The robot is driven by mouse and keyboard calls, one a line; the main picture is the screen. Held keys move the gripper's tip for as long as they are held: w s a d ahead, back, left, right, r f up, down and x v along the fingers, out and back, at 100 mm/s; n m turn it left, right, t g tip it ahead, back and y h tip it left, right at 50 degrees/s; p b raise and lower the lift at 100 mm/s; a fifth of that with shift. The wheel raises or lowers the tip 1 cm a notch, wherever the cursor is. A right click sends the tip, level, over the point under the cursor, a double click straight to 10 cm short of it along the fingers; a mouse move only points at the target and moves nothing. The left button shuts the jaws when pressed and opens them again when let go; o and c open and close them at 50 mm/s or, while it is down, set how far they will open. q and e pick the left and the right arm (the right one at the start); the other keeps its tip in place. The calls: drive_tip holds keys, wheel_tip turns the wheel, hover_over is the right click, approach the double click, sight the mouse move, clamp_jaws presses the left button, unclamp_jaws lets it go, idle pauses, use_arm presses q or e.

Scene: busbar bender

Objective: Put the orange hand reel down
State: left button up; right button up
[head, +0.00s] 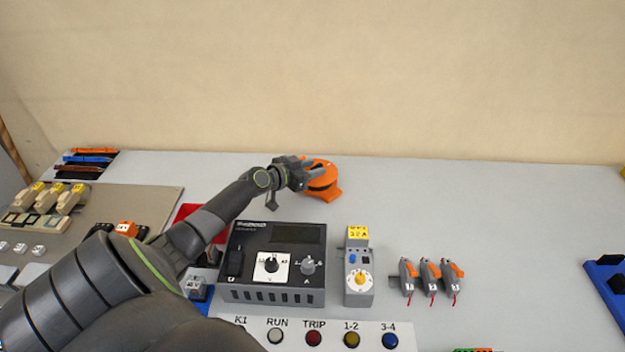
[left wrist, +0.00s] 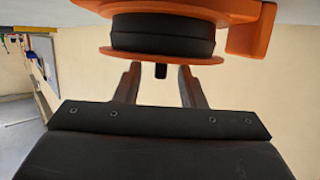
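The orange hand reel (head: 322,183) is at the back middle of the grey table, behind the black-fronted test unit. In the left wrist view the reel (left wrist: 165,52) fills the top, with orange flanges, a dark drum and a small black peg. My left gripper (head: 304,176) reaches it from the left. In the left wrist view its two fingers (left wrist: 160,82) stand apart on either side of the peg, with gaps showing, so it looks open. The reel appears to sit on the table, but its underside is hidden. My right gripper is not in view.
The test unit (head: 272,262) and a small grey device (head: 358,275) stand in front of the reel. Several grey-orange parts (head: 430,276) lie right of them. A red patch (head: 190,215) lies partly under my left arm. The table's back right is clear.

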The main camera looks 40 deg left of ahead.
use_arm(q)
clamp_jaws()
drive_tip(key=shift+r, duration=0.15)
idle(1.3)
